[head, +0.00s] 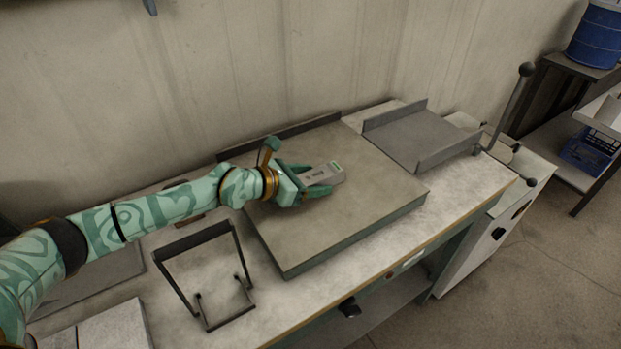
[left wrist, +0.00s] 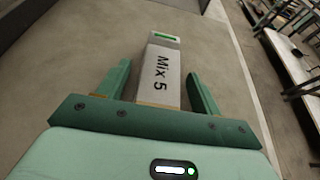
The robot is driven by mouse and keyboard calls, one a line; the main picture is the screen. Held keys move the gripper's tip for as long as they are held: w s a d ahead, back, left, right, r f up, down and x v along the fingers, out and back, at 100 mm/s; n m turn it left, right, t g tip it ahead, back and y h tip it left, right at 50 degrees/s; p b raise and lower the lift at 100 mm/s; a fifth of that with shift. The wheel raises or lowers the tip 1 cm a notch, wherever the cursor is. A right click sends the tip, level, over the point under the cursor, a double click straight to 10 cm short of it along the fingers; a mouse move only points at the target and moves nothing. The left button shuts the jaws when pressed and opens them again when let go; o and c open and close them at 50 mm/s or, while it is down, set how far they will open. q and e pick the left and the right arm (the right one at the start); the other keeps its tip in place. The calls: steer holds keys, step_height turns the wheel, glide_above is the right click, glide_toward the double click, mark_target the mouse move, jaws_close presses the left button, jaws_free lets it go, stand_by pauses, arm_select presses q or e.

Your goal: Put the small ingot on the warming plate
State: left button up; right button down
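The small ingot (head: 324,175) is a pale grey bar with a green mark at its far end. It lies at the big flat grey-green slab; I cannot tell whether it rests on it or is slightly above. In the left wrist view the ingot (left wrist: 160,72) reads "Mix 5". My left gripper (head: 304,179) has its two green fingers on either side of the ingot's near part. The left wrist view shows gaps between the fingers (left wrist: 160,90) and the ingot, so it is open. Which surface is the warming plate is not marked. My right gripper is out of view.
The slab (head: 365,215) fills the middle of the bench. A grey tray with raised side walls (head: 412,138) stands behind it to the right. A dark wire stand (head: 207,285) stands at front left. A lever (head: 515,105) rises at the bench's right end.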

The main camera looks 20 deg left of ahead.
arm_select(q)
steer(key=shift+r, duration=0.2)
steer(key=p+v, duration=0.3)
steer(key=v, duration=0.9)
steer(key=shift+d, duration=0.1)
steer(key=shift+r, duration=0.1)
